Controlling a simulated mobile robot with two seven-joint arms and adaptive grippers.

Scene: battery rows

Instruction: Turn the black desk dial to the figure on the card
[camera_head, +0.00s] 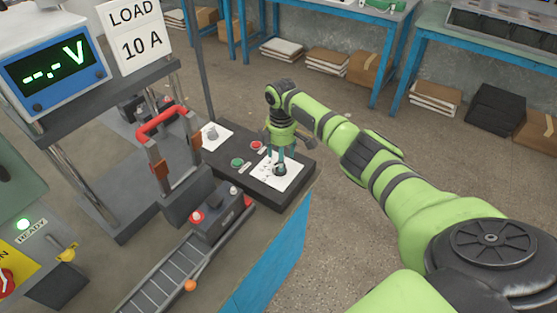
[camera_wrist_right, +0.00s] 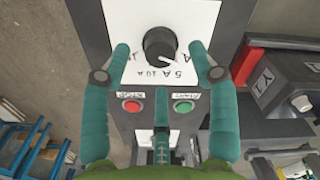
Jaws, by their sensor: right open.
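The card (camera_head: 137,44) at the top left of the head view reads "LOAD 10 A". The black desk dial (camera_wrist_right: 159,44) sits on a white scale plate (camera_wrist_right: 202,16). Its white pointer line points to the lower right in the wrist view, on the side of the "5 A" figure; other figures are hard to read. In the head view the dial (camera_head: 280,170) is partly hidden below my right gripper (camera_head: 281,158). My right gripper (camera_wrist_right: 160,50) is open, pointing down, with one finger on each side of the dial and visible gaps. My left gripper is not in view.
A red button (camera_wrist_right: 132,106) and a green button (camera_wrist_right: 183,106) sit close to the dial. A second small knob (camera_head: 212,133) is on the same dark panel (camera_head: 228,172). A battery (camera_head: 222,210) stands near a roller track. The meter (camera_head: 53,66) shows "--.- V".

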